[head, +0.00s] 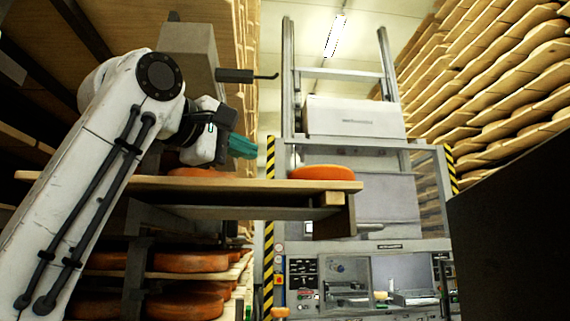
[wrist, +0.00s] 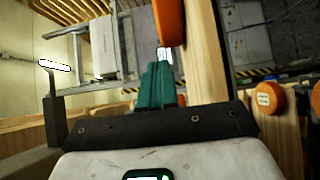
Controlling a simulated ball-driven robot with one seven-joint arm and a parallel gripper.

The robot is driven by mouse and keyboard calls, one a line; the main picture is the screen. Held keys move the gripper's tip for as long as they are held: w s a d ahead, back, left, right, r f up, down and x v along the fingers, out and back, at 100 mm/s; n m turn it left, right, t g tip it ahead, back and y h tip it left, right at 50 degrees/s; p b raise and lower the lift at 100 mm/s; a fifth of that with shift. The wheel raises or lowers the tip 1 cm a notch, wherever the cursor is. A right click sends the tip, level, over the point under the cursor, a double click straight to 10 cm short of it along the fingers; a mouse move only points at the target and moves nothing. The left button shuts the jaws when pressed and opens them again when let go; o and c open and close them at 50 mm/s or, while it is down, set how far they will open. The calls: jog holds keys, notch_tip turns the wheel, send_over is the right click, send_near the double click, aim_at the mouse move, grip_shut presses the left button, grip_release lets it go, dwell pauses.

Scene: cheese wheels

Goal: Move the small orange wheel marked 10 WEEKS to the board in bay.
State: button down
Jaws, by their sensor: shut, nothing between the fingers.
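My gripper (head: 243,146) is shut and empty, its teal fingers just above the upper wooden board (head: 240,184) in the head view. The fingers also show in the wrist view (wrist: 155,85). A small orange wheel (wrist: 268,98) with a pale label lies at the right of the wrist view, apart from the fingers; its writing is too small to read. An orange wheel (head: 321,173) lies on the right end of the upper board, and another (head: 200,172) is partly hidden behind my gripper. I cannot tell which wheel is marked 10 WEEKS, nor which board is in the bay.
Larger orange wheels (head: 190,262) fill lower shelves at left. A grey machine frame (head: 288,80) with striped posts stands behind the board. Stacked wooden boards (head: 500,75) rise at right, and a dark panel (head: 515,225) blocks the lower right. Open air lies above the board.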

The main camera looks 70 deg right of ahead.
aim_at(325, 172)
jog(key=p+x, duration=0.1)
jog(key=x, duration=0.8)
jog(key=shift+s+d+r+p, duration=0.1)
jog(key=shift+s+d+p, duration=0.15)
jog(key=shift+p, duration=0.15)
jog(key=shift+s+d, duration=0.15)
jog(key=shift+s, duration=0.35)
jog(key=shift+s+d, duration=0.2)
jog(key=shift+s, duration=0.3)
jog(key=shift+s+d+p, duration=0.25)
jog(key=shift+s+p, duration=0.05)
jog(key=shift+s, duration=0.3)
jog(key=shift+s+d+b, duration=0.2)
jog(key=shift+s+d, duration=0.05)
jog(key=shift+s, duration=0.25)
jog(key=shift+s+d+b, duration=0.2)
jog(key=shift+s+d, duration=0.05)
jog(key=shift+s, duration=0.25)
jog(key=shift+w+a, duration=0.1)
